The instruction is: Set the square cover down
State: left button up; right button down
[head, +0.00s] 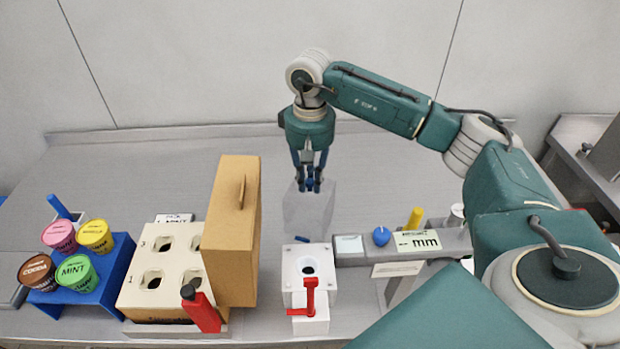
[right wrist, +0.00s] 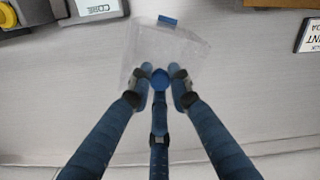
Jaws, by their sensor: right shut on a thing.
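The square cover (head: 308,212) is a clear, see-through box with a small blue knob on top. My right gripper (head: 308,187) points down and is shut on that knob. The right wrist view shows the fingers (right wrist: 160,88) around the blue knob, with the clear walls of the cover (right wrist: 185,50) spreading out beyond it. In the head view the cover is just behind the white block with a dark hole (head: 290,270). I cannot tell whether its lower edge touches the grey table. My left gripper is not in view.
The white block has a red lever (head: 309,297) in front. A tan upright box (head: 232,240) stands close on the left, beside a cream holed tray (head: 135,290). A grey panel (head: 455,240) with a blue knob is right. Bare table (head: 130,175) lies behind left.

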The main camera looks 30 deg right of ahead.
jog(key=c, duration=1.6)
grip_release()
jog(key=shift+f, duration=0.1)
jog(key=shift+r+p, duration=0.3)
jog(key=shift+p, duration=0.05)
jog(key=shift+r+b, duration=0.25)
jog(key=shift+b, duration=0.15)
jog(key=shift+r+b, duration=0.9)
jog(key=shift+r, duration=4.75)
jog(key=shift+f, duration=0.1)
